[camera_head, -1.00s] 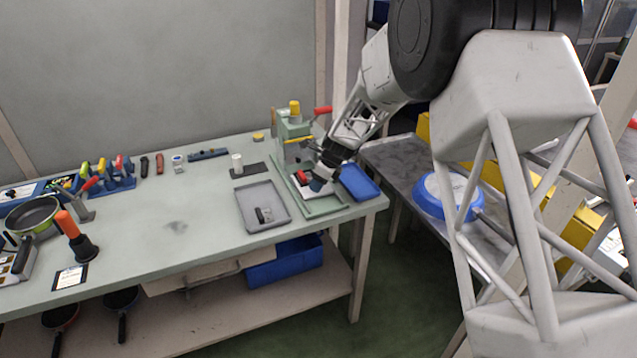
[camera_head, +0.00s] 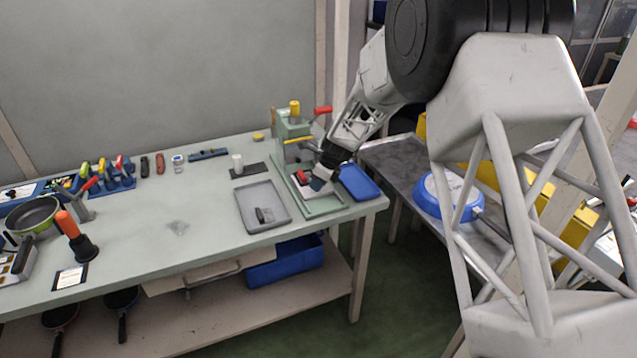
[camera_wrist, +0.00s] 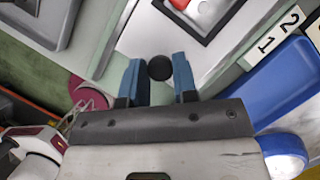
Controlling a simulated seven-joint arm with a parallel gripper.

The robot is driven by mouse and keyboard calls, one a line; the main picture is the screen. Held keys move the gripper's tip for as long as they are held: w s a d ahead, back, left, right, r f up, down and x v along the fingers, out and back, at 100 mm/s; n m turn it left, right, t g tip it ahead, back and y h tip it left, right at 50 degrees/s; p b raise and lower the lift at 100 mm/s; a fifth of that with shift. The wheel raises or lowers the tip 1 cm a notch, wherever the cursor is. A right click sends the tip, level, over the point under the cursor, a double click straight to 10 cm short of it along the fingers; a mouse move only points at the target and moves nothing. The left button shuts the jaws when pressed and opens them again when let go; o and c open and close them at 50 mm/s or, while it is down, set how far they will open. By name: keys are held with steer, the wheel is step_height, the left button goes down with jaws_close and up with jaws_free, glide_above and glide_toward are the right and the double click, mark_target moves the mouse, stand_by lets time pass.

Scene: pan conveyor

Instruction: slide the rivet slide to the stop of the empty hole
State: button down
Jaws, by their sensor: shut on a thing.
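My gripper (camera_wrist: 159,78) has two blue fingers on either side of a round black knob (camera_wrist: 159,68), shut on it. The knob stands over a pale flat plate (camera_wrist: 150,38), apparently the rivet slide. Labels "1" and "2" (camera_wrist: 278,34) lie beside the plate on the right. A dark-framed part with a red piece (camera_wrist: 181,4) is at the top edge of the wrist view. In the head view my gripper (camera_head: 319,184) is low over the green press fixture (camera_head: 325,208), with a red piece (camera_head: 304,176) just left. The empty hole and stops cannot be made out.
The press column (camera_head: 293,135) with a yellow cap and red lever stands behind my gripper. A grey tray (camera_head: 245,213) holding a small dark part is to the left. A blue tray (camera_head: 358,183) is close on the right. The table's middle is largely clear.

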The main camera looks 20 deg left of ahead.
mark_target(309, 184)
steer(key=shift+w+a, duration=1.4)
steer(key=c, duration=0.9)
jaws_free()
steer(key=v, duration=0.7)
steer(key=shift+d+r, duration=0.2)
steer(key=shift+r, duration=0.15)
